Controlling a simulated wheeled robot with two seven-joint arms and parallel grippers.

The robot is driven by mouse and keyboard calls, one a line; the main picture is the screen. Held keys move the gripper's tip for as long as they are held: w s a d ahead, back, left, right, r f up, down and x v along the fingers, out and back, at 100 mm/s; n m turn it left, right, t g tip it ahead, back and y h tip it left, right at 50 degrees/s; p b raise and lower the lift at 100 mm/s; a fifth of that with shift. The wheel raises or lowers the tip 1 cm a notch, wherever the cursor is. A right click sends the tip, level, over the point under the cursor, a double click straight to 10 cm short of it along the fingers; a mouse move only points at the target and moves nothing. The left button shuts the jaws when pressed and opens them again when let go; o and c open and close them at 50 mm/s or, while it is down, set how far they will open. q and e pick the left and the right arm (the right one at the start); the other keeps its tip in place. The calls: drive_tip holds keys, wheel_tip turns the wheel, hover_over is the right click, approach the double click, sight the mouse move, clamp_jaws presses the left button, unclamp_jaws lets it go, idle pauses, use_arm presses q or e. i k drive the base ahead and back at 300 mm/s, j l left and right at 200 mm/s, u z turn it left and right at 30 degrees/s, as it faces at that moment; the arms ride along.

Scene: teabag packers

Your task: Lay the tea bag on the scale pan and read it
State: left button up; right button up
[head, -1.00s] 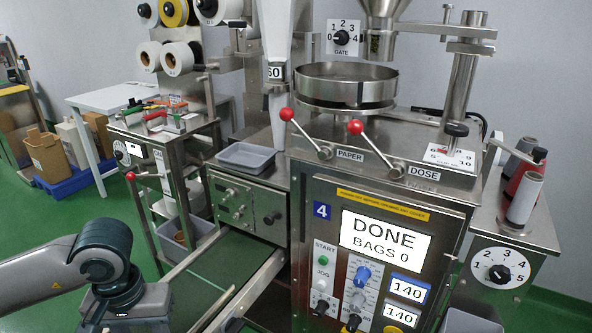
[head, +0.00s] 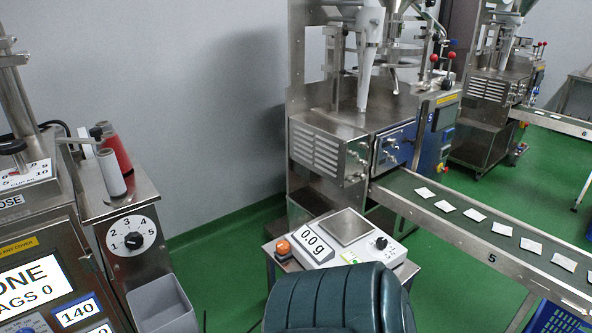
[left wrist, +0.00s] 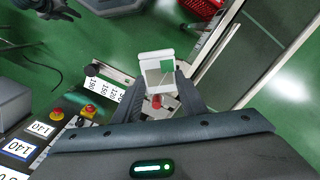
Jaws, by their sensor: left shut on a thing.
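The scale (head: 345,255) stands on a small steel stand in the head view, beyond a dark part of my arm that hides its front. Its square metal pan (head: 347,226) is empty and its display (head: 312,246) reads 0.0 g. In the left wrist view my left gripper (left wrist: 160,92) is shut on the tea bag (left wrist: 157,70), a pale square with a green tag. The bag is held out beyond the fingertips, above the floor and equipment. The left gripper is outside the head view.
An orange-topped knob (head: 283,247) sits beside the scale. A conveyor (head: 450,215) with several tea bags runs along the right. A packing machine (head: 45,260) with a grey bin (head: 163,304) stands at left. Green floor lies between.

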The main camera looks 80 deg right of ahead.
sight(346, 224)
drive_tip(key=z, duration=3.25)
drive_tip(key=i+l, duration=0.2)
drive_tip(key=i, duration=0.25)
drive_tip(key=i+l, duration=0.15)
drive_tip(key=i, duration=0.3)
